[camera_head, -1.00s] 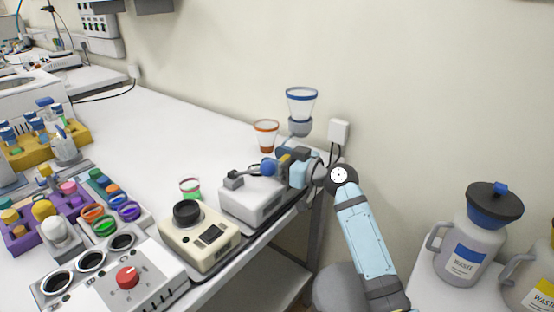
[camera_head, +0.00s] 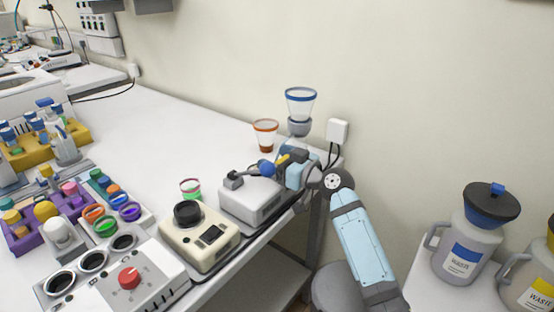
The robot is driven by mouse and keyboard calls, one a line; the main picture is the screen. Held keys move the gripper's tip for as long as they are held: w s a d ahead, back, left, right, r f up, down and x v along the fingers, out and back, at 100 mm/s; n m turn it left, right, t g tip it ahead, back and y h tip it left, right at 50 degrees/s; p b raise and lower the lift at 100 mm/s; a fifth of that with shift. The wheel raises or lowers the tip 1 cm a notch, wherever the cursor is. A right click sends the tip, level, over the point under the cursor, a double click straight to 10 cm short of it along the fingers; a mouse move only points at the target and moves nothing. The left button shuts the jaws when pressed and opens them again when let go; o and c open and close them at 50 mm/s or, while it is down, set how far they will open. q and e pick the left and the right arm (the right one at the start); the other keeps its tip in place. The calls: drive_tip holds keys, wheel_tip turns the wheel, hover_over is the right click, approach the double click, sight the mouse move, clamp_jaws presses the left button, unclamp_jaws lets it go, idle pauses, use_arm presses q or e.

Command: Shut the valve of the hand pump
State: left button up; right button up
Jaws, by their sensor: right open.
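A pale grey box (camera_head: 250,203) with a dark fitting (camera_head: 233,180) and a thin rod on top stands at the bench's right edge. A blue knob (camera_head: 266,168) sits at the rod's right end. I cannot tell for sure whether this is the hand pump and valve. My right gripper (camera_head: 284,162) is just right of the knob, at the bench's far right corner. It is open, with a small yellow part near its fingers. Its fingertips are small and partly hidden, so contact with the knob is unclear. My left gripper is not in view.
A blue-rimmed funnel (camera_head: 300,105) rises behind my right gripper, with an orange-rimmed cup (camera_head: 265,135) to its left. A cream device with a black knob (camera_head: 187,213) stands left of the grey box. Waste jugs (camera_head: 467,250) stand at right. The bench's middle is clear.

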use_arm(q)
drive_tip(key=shift+p, duration=0.35)
use_arm(e)
drive_tip(key=v, duration=1.4)
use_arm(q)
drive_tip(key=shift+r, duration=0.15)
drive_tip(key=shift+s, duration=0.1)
